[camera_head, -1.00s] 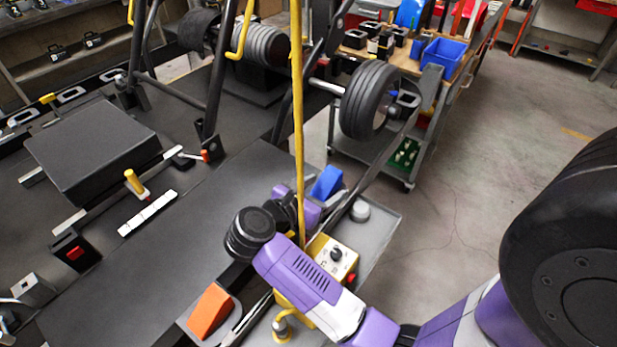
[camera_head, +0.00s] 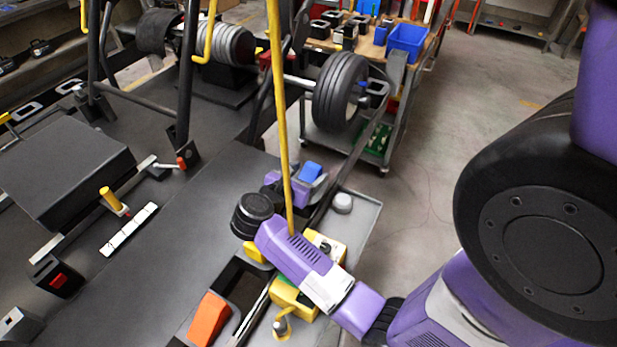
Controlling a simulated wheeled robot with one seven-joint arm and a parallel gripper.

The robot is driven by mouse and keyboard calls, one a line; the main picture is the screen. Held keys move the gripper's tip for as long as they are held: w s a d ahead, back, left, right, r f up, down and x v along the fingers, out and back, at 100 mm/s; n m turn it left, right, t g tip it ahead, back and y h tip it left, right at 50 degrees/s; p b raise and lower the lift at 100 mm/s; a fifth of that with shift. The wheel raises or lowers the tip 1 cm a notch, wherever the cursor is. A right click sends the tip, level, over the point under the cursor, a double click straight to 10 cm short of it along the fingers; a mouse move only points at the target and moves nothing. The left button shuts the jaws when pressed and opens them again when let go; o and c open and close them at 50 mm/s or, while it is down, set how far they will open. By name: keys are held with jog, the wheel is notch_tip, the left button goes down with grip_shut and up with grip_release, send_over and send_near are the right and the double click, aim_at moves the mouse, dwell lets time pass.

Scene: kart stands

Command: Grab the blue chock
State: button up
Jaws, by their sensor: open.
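The blue chock (camera_head: 312,171) lies near the edge of the dark platform, just behind my gripper. Its lower part is hidden by the purple hand, and only its top shows. My gripper (camera_head: 294,186) is open and is at the chock. I cannot tell whether the chock is between the fingers or touches them. An orange chock (camera_head: 208,318) lies nearer the front on the same side.
A yellow upright pole (camera_head: 279,90) crosses in front of my gripper. A yellow control box (camera_head: 328,247) is close to my arm. A grey tray edge (camera_head: 366,228) runs along the right. A kart wheel (camera_head: 340,92) stands behind the chock. Open floor is at right.

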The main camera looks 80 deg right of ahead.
jog(key=shift+c, duration=0.2)
grip_shut()
jog(key=shift+r, duration=0.15)
